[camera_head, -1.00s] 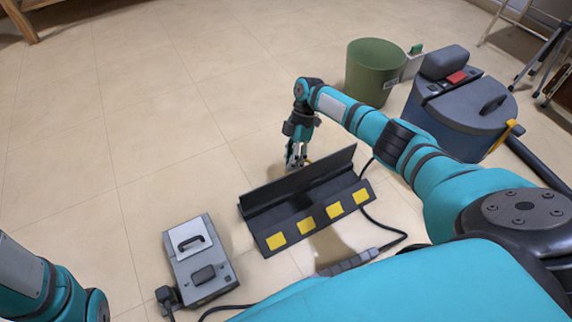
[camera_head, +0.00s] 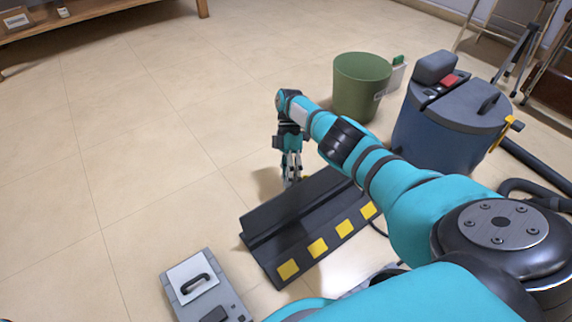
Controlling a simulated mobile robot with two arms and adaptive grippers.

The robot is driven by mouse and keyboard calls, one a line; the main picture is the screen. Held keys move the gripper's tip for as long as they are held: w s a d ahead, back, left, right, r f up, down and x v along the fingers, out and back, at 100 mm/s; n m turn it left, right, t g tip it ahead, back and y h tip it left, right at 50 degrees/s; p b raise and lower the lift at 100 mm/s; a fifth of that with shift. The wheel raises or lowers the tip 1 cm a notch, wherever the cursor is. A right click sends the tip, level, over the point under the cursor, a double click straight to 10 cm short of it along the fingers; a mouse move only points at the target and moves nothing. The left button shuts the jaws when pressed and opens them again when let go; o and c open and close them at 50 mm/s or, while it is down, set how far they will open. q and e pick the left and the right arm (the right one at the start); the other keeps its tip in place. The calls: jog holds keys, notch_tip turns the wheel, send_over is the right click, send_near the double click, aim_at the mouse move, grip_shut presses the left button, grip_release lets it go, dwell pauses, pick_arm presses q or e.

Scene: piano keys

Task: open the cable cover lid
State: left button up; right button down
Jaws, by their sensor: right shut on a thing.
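The cable cover is a long black piece with a row of yellow squares (camera_head: 317,249) along its near side, on the tiled floor. Its black lid (camera_head: 285,213) runs along the far side and is raised, leaning back toward my right gripper. I cannot tell its exact angle. My right gripper (camera_head: 291,181) points down at the lid's far edge and is shut on the lid; its fingertips are partly hidden behind that edge. My right arm covers the cover's right end. My left gripper is out of view.
A grey box with a handle (camera_head: 194,289) lies at the front left. A green bin (camera_head: 361,85) and a blue-grey vacuum (camera_head: 440,130) stand at the back right. The floor (camera_head: 130,150) to the left is clear.

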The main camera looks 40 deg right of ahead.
jog(key=shift+s+d+f, duration=0.15)
jog(key=shift+s+f, duration=0.15)
jog(key=c, duration=1.4)
grip_release()
jog(key=shift+f, duration=0.1)
notch_tip(320, 180, up, 10)
jog(key=shift+r, duration=0.15)
